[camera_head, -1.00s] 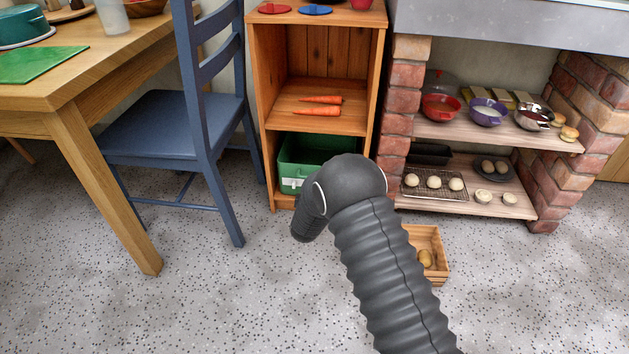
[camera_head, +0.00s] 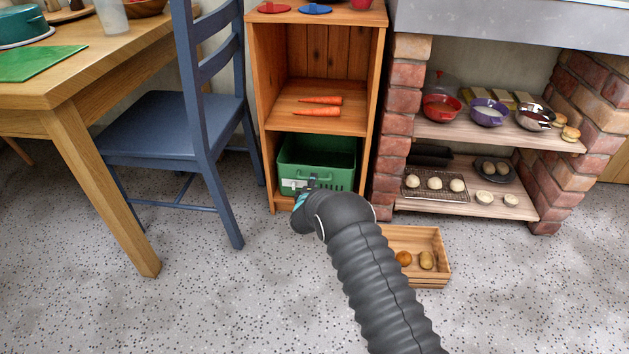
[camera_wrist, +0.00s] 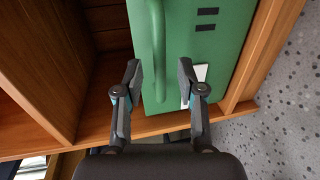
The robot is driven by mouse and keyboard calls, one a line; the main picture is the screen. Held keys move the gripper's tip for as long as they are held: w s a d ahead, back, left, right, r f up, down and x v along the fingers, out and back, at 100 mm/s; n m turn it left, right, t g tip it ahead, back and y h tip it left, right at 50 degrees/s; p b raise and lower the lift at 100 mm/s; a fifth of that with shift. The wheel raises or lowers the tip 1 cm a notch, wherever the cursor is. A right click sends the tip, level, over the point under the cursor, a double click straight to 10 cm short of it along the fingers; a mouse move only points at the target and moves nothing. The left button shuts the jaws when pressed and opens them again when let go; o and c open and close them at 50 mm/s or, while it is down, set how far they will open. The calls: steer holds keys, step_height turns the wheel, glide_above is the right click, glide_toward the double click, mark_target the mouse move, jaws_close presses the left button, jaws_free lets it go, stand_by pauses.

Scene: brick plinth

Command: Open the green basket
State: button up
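The green basket (camera_head: 328,160) stands in the lowest compartment of the wooden shelf unit, and its open top shows. In the wrist view its green front (camera_wrist: 215,50) fills the upper middle, with a bar handle (camera_wrist: 157,35) and a white label. My gripper (camera_wrist: 160,75) is open, with one finger on each side of the handle's line. Gaps show between the fingers and the bar; I cannot tell whether anything touches. In the head view my gripper (camera_head: 301,190) is at the basket's lower front, partly hidden by my arm.
The wooden shelf unit (camera_head: 382,75) holds two carrots on its middle shelf. A blue chair (camera_head: 170,125) and a wooden table stand to the left. A brick plinth (camera_head: 398,100) with bowls and buns is to the right. A wooden crate (camera_head: 430,275) sits on the floor right of my arm.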

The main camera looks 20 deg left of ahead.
steer(key=shift+x, duration=1.75)
jaws_close()
